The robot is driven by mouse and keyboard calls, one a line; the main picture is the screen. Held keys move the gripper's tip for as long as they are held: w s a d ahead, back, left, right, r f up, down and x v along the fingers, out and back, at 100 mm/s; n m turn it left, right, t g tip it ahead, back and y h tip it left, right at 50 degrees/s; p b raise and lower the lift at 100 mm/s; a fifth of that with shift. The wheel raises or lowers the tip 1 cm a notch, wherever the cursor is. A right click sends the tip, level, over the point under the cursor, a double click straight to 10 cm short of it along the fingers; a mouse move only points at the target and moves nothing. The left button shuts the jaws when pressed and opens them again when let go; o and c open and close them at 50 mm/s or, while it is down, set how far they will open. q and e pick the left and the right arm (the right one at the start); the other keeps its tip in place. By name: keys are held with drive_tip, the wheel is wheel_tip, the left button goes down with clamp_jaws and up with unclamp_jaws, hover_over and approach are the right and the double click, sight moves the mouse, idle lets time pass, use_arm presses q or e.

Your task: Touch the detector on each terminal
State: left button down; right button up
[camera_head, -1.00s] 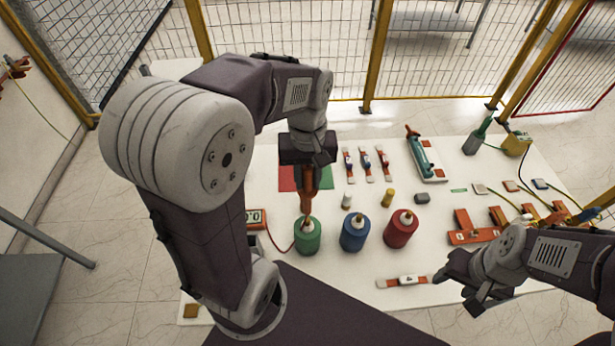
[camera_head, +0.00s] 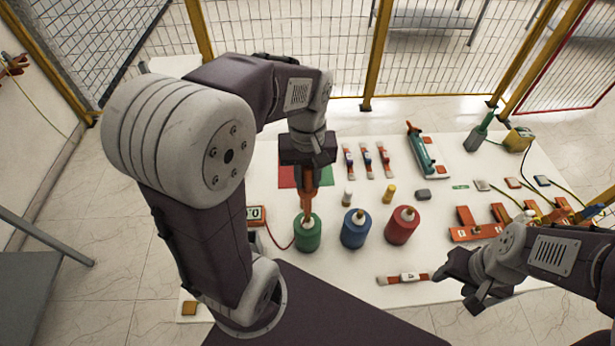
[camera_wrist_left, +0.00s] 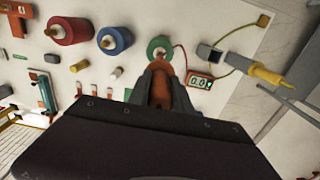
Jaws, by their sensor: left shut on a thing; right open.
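Three terminals stand in a row on the white table: a green one (camera_head: 308,235), a blue one (camera_head: 355,229) and a red one (camera_head: 402,226). My left gripper (camera_head: 308,168) is shut on the orange detector (camera_head: 309,192), which points down. The detector's lower end is at the top of the green terminal; I cannot tell whether they touch. In the left wrist view the detector (camera_wrist_left: 161,88) sits between the fingers beside the green terminal (camera_wrist_left: 160,46). A meter (camera_head: 254,213) reads about 0.0. My right gripper (camera_head: 462,284) is open and empty at the lower right.
Orange strips (camera_head: 366,158) and a teal tool (camera_head: 421,150) lie further back. Orange blocks (camera_head: 474,232) and cables are at the right. An orange-and-white strip (camera_head: 404,278) lies near the front edge.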

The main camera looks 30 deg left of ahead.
use_arm(q)
drive_tip(key=shift+f+b, duration=0.3)
drive_tip(key=shift+f, duration=0.1)
idle(0.4)
drive_tip(key=shift+r, duration=0.15)
idle(0.6)
wheel_tip(320, 180, up, 10)
drive_tip(key=p, duration=1)
idle(1.2)
